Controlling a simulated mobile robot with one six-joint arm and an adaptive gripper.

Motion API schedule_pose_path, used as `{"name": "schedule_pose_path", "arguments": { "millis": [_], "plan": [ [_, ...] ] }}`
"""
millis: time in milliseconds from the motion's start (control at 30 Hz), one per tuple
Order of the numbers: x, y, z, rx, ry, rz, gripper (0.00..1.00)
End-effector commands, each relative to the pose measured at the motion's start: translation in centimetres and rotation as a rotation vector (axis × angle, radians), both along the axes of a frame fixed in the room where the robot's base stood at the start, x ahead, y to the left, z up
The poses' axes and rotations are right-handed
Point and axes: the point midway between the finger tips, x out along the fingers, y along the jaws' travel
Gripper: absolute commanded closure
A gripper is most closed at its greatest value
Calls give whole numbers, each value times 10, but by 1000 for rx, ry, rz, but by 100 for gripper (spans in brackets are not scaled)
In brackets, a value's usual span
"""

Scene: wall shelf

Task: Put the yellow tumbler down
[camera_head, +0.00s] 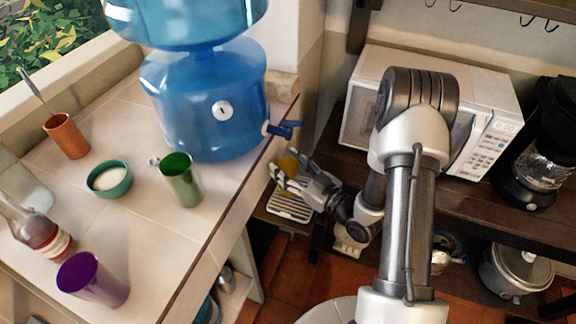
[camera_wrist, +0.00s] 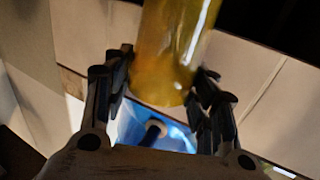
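The yellow tumbler (camera_head: 288,163) is small and partly hidden by my gripper (camera_head: 281,178) in the head view. It is just below and right of the blue tap of the water dispenser. In the wrist view the yellow tumbler (camera_wrist: 170,50) stands out large between the two fingers of my gripper (camera_wrist: 163,88), with a finger against each side. My gripper is shut on it. The tumbler appears to be off the tiled counter, near its right edge. Its contents cannot be seen.
A blue water dispenser (camera_head: 205,125) stands on the tiled counter (camera_head: 150,240). A slatted drip tray (camera_head: 290,209) is below my gripper. A green tumbler (camera_head: 181,180), teal bowl (camera_head: 109,188), purple tumbler (camera_head: 93,280), bottle (camera_head: 40,235) and terracotta cup (camera_head: 66,137) occupy the counter. A microwave (camera_head: 480,85) is right.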

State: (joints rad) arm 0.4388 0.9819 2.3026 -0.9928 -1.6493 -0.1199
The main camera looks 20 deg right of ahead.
Motion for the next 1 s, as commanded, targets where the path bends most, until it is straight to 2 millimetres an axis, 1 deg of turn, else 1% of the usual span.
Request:
{"name": "schedule_pose_path", "arguments": {
  "millis": [33,133,167,433,567,667,900,1000],
  "plan": [
    [0,0,0,0,0,0,42],
    [0,0,0,0,0,0,35],
    [0,0,0,0,0,0,34],
    [0,0,0,0,0,0,34],
    [0,0,6,0,0,0,34],
    [-13,-10,3,0,4,-5,34],
    [-58,-38,5,2,2,-8,34],
    [-75,-48,4,2,2,-7,34]
  ]
}}
